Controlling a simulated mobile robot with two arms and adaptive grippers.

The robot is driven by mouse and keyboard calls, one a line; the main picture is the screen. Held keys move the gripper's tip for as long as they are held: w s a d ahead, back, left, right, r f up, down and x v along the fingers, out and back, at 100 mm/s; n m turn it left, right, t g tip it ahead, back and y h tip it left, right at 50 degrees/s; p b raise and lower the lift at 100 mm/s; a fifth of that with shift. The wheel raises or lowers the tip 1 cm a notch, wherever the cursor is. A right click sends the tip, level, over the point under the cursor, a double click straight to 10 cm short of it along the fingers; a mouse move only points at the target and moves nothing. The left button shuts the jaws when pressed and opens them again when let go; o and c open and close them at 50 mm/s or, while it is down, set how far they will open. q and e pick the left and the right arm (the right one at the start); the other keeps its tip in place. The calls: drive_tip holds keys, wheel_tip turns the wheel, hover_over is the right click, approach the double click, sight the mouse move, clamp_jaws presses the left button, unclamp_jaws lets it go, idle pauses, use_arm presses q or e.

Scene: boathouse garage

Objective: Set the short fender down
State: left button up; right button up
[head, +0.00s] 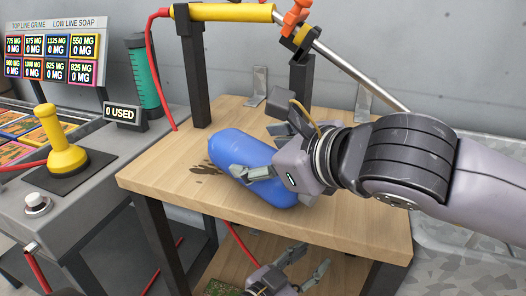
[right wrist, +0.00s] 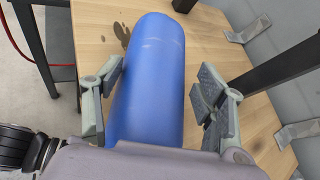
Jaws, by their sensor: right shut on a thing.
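The short fender (head: 238,152) is a smooth blue cylinder with rounded ends. It lies on its side over the wooden tabletop (head: 160,178); I cannot tell whether it touches the wood. My right gripper (head: 262,150) is shut on it, with fingers on both sides of its body. In the right wrist view the fender (right wrist: 155,75) runs lengthwise between the fingers (right wrist: 157,102). My left gripper (head: 303,265) is low in front of the table, near a lower shelf, its fingers apart and empty.
Dark stains (head: 205,168) mark the wood beside the fender. A frame with a yellow bar (head: 222,13) and black posts stands at the table's back. A grey counter with a yellow joystick (head: 62,145) is at left. Bare wood lies left and front right.

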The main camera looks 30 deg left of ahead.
drive_tip(key=o, duration=1.7)
drive_tip(key=shift+d, duration=0.1)
drive_tip(key=v, duration=1.2)
clamp_jaws()
idle(1.4)
